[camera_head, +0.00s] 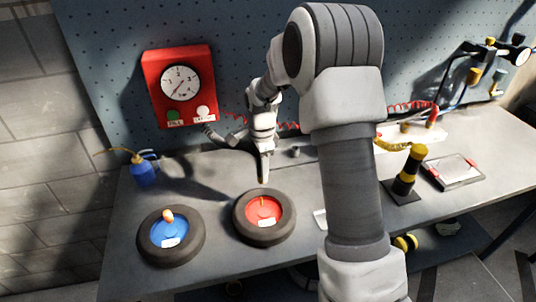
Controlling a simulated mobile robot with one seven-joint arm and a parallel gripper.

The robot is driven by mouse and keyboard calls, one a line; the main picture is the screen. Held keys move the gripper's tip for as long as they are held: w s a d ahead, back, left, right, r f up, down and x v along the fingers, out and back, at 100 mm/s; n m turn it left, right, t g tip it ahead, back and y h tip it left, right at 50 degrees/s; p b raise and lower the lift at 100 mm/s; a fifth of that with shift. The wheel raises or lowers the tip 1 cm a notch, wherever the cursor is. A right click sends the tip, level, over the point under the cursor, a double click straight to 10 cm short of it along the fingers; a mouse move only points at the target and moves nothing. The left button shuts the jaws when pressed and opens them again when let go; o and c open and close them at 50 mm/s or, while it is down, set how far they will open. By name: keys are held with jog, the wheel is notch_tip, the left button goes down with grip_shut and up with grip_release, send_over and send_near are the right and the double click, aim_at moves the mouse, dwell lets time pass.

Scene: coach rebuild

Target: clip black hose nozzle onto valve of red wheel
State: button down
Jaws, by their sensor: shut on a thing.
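The red wheel (280,217) lies flat on the bench, a black tyre around a red hub. A small orange-yellow valve stem (262,201) stands up near the middle of its hub. My gripper (263,170) points down just above the far edge of this wheel, behind the valve as seen here. It is shut on the black hose nozzle, which is too small and dark to make out clearly between the fingers. A red coiled hose (235,118) runs from the gauge box and passes behind my wrist. I cannot see the nozzle touching the valve.
A blue wheel (187,248) with an orange cap lies to the left. A red gauge box (180,87) hangs on the pegboard. A blue oil can (145,172) stands at the back left. A black-and-yellow post (409,170) and a tray (453,172) are on the right.

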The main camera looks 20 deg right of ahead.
jog(key=shift+s+a+f, duration=0.15)
jog(key=shift+s+a, duration=0.25)
jog(key=shift+s, duration=0.2)
jog(key=shift+f, duration=0.15)
jog(key=shift+f+b, duration=1.55)
jog(key=shift+f, duration=0.8)
jog(key=shift+w+f+b, duration=0.1)
jog(key=shift+f+b, duration=1.05)
jog(key=shift+f, duration=0.3)
jog(key=shift+c, duration=2.3)
grip_release()
